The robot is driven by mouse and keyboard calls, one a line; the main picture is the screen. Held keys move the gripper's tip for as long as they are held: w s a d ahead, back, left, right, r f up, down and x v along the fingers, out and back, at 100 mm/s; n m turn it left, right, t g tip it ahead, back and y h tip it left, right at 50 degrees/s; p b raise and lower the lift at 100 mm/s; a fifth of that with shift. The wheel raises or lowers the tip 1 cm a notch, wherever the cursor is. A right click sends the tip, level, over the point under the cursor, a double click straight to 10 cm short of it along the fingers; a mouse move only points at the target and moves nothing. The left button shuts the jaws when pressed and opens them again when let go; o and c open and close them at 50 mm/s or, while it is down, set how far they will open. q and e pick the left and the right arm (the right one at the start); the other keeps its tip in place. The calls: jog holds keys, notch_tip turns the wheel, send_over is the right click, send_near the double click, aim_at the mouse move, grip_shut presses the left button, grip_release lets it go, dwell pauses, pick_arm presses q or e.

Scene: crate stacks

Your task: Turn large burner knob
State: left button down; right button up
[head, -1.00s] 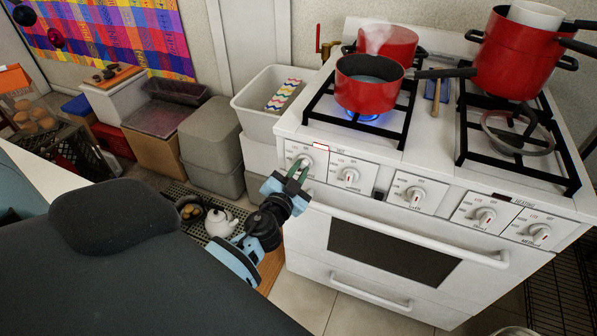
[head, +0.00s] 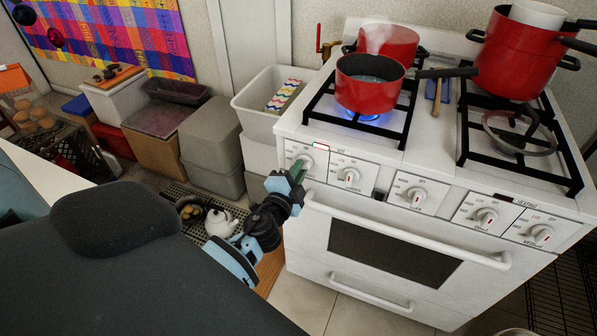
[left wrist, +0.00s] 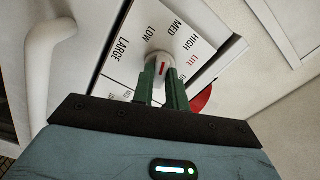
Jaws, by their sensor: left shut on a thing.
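The large burner knob (head: 304,159) is the leftmost white knob on the stove's front panel. In the left wrist view the knob (left wrist: 159,64) has a red mark, and its dial plate reads "LARGE", with LOW, MED, HIGH and LITE around it. My left gripper (head: 299,168) reaches up to this knob from below. Its green fingers (left wrist: 160,80) are shut on the knob's sides and partly hide it and the lower dial. My right gripper is not in view.
The white stove (head: 380,205) has several more knobs to the right and an oven handle (head: 400,232) below. A red pot (head: 370,85) sits over a blue flame. A white bin (head: 262,122) and a grey bin (head: 205,140) stand left of the stove.

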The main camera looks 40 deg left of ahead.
pick_arm(q)
jog(key=m+p, duration=0.2)
jog(key=m, duration=0.9)
jog(key=m+p, duration=0.2)
jog(key=m, duration=0.9)
jog(key=shift+d+r, duration=0.1)
jog(key=shift+r, duration=0.1)
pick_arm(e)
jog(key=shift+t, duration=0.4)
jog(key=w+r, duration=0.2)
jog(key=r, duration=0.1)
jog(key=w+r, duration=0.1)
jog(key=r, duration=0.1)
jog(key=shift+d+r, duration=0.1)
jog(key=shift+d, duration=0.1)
pick_arm(q)
jog(key=shift+m, duration=0.3)
jog(key=c, duration=1.4)
grip_release()
